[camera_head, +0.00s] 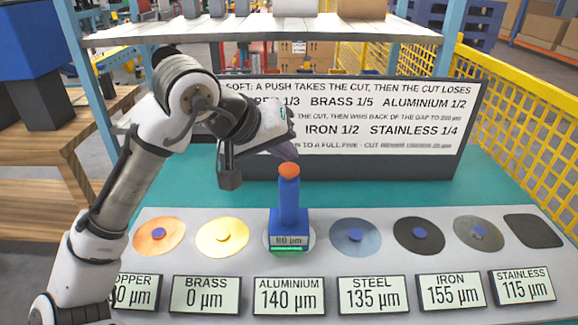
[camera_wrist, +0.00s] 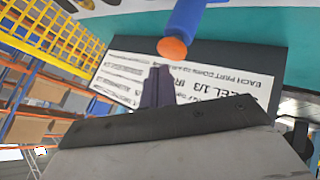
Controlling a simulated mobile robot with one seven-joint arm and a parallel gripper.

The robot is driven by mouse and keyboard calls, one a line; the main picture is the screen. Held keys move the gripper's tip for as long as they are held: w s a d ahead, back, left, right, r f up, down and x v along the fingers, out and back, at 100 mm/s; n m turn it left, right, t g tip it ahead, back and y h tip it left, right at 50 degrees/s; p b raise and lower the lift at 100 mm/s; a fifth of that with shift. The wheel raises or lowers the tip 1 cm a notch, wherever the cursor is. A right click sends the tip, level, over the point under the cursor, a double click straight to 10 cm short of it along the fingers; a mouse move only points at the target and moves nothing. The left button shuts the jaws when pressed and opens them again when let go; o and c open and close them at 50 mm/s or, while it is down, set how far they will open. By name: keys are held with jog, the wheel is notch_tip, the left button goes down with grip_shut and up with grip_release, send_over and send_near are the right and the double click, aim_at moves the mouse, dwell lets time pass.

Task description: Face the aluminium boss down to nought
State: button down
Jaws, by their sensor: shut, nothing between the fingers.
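A blue tool (camera_head: 289,205) with an orange top (camera_head: 289,170) stands upright on the aluminium boss, whose pale rim (camera_head: 266,240) shows around the tool's base. The tool's display (camera_head: 289,240) appears to read 80 µm. The aluminium sign (camera_head: 289,296) reads 140 µm. My gripper (camera_head: 287,149) is shut and empty, just above and behind the orange top. In the wrist view my shut fingers (camera_wrist: 158,84) point toward the orange top (camera_wrist: 172,48) and look apart from it. The blue handle (camera_wrist: 188,17) is cut off at the top edge.
Signs read brass (camera_head: 206,295) 0, steel (camera_head: 373,295) 135, iron (camera_head: 450,293) 155 and stainless (camera_head: 522,286) 115 µm; my arm partly covers copper's. Other discs flank the tool. A dark square pad (camera_head: 533,231) lies far right. A rules board (camera_head: 400,130) stands behind, under a shelf (camera_head: 260,30).

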aim_at(284, 170)
jog(key=shift+f, duration=0.15)
jog(key=shift+f, duration=0.3)
jog(key=shift+f+b, duration=0.5)
jog(key=shift+f, duration=0.2)
dwell(0.9)
dwell(0.4)
jog(key=shift+r+p, duration=1.15)
notch_tip(284, 170, up, 5)
jog(key=p, duration=0.5)
